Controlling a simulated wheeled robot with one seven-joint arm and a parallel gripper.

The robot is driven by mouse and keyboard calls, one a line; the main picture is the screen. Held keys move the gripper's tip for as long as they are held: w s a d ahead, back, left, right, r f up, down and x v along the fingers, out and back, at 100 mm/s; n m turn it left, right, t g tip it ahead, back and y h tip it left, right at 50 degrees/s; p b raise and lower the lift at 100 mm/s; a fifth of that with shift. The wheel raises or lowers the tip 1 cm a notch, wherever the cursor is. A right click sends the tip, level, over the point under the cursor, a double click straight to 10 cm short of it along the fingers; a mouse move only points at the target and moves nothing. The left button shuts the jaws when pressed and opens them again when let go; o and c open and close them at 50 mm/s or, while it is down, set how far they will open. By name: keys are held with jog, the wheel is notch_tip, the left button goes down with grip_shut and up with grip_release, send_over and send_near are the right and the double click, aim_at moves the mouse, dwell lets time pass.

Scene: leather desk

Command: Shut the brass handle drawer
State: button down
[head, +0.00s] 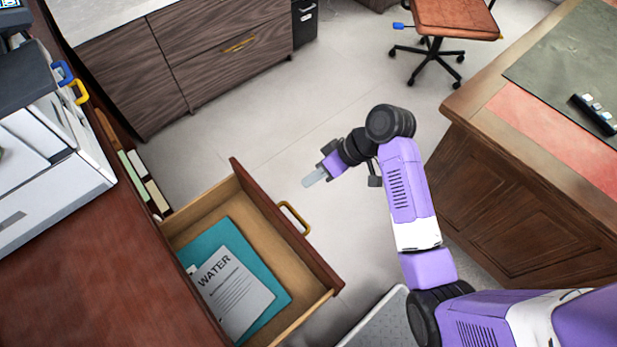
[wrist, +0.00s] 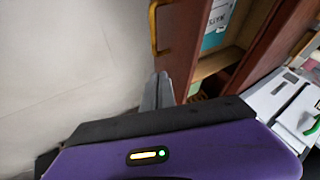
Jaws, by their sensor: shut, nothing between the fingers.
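The wooden drawer (head: 322,271) stands pulled out from the reddish-brown cabinet in the head view. Its brass handle (head: 293,218) is on the outer side of its front panel. Inside lie a teal folder (head: 215,237) and a white sheet headed "WATER" (head: 236,292). My gripper (head: 314,178) is shut and empty, out over the floor beyond the far corner of the drawer front, apart from the handle. In the wrist view, the shut fingers (wrist: 158,90) appear beside the drawer front (wrist: 186,45), just below the brass handle (wrist: 154,28); contact cannot be told.
A dark wood cabinet (head: 190,55) with another brass-coloured handle stands at the back. An orange chair (head: 453,22) is behind. A wooden desk (head: 530,190) stands right of my arm. A printer (head: 45,150) sits on the reddish-brown top at left. Pale floor (head: 260,120) is clear around my gripper.

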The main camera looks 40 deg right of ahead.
jog(key=x, duration=0.2)
jog(key=a+x, duration=0.1)
jog(key=x, duration=0.2)
jog(key=r+x, duration=0.1)
jog(key=x, duration=0.2)
jog(key=shift+s+a+f, duration=0.15)
jog(key=shift+a, duration=0.3)
jog(key=shift+a+p, duration=0.35)
jog(key=shift+a, duration=0.5)
jog(key=a+p, duration=0.4)
jog(key=a, duration=1.9)
jog(key=shift+a, duration=0.2)
